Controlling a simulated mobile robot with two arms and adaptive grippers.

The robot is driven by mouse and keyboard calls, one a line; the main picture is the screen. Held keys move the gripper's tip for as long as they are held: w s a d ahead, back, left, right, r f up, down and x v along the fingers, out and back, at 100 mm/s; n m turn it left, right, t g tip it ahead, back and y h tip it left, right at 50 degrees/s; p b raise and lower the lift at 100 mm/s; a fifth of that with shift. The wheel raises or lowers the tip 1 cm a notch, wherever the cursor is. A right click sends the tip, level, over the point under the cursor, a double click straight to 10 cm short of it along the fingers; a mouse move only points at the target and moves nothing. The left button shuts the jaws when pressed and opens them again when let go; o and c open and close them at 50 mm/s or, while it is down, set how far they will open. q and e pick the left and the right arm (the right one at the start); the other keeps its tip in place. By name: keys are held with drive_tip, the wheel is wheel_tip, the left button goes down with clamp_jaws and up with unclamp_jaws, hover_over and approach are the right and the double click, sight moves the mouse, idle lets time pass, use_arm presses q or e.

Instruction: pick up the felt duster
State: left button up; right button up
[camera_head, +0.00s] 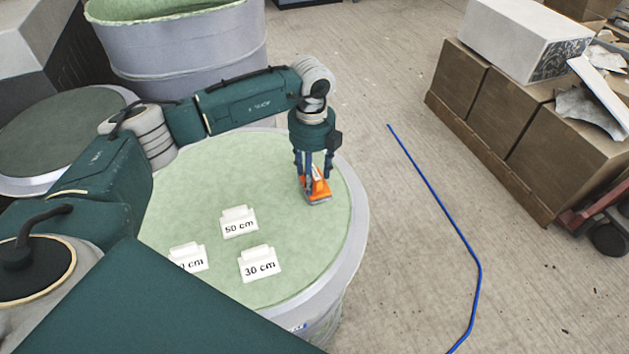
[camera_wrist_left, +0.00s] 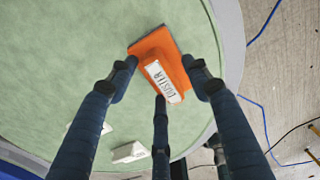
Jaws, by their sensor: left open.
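The felt duster (camera_head: 318,190) is orange with a grey base and lies on the round green top (camera_head: 190,190) near its right edge. In the left wrist view the duster (camera_wrist_left: 155,50) shows a white label reading DUSTER. My left gripper (camera_head: 314,172) points down right over the duster, with its fingers around the upper part. In the left wrist view my left gripper (camera_wrist_left: 163,88) has its fingers spread apart, two on either side of the duster and one nearer the camera. Whether any finger touches it I cannot tell. My right gripper is not in view.
White signs stand on the green top, reading 50 cm (camera_head: 239,222) and 30 cm (camera_head: 259,263), with another partly hidden (camera_head: 188,257). A grey tub (camera_head: 185,50) stands behind. A blue hose (camera_head: 440,200) lies on the floor. Brown boxes (camera_head: 505,105) stand at right.

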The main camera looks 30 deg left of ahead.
use_arm(q)
clamp_jaws()
drive_tip(key=shift+r, duration=0.1)
wheel_tip(320, 180, up, 20)
drive_tip(key=b, duration=0.1)
drive_tip(key=shift+b, duration=0.4)
idle(0.3)
drive_tip(key=c, duration=0.9)
unclamp_jaws()
drive_tip(key=shift+c, duration=1.2)
